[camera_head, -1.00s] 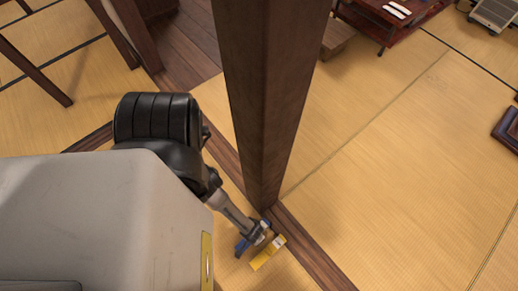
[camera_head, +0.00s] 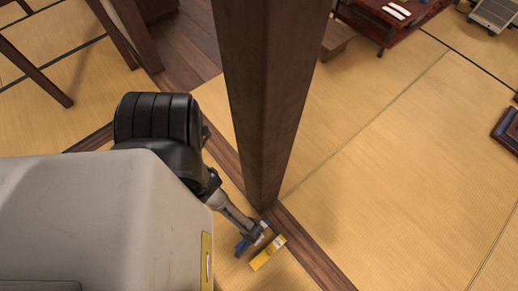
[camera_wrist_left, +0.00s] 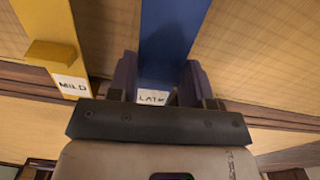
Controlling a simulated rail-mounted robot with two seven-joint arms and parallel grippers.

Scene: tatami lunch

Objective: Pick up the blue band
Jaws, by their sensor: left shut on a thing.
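The blue band (camera_head: 242,246) lies by the foot of the wooden post, partly hidden by my left gripper (camera_head: 260,238). In the left wrist view the blue band (camera_wrist_left: 172,35) runs between the two fingers of my left gripper (camera_wrist_left: 160,80), which is shut on it. A white label reading "LATE" (camera_wrist_left: 153,98) shows on the band between the fingers. My right gripper is not in view.
A yellow band (camera_head: 267,254) with a "MILD" label (camera_wrist_left: 70,86) lies just beside the blue one. The thick wooden post (camera_head: 265,100) stands close beyond the gripper. Open tatami (camera_head: 400,180) stretches to the right.

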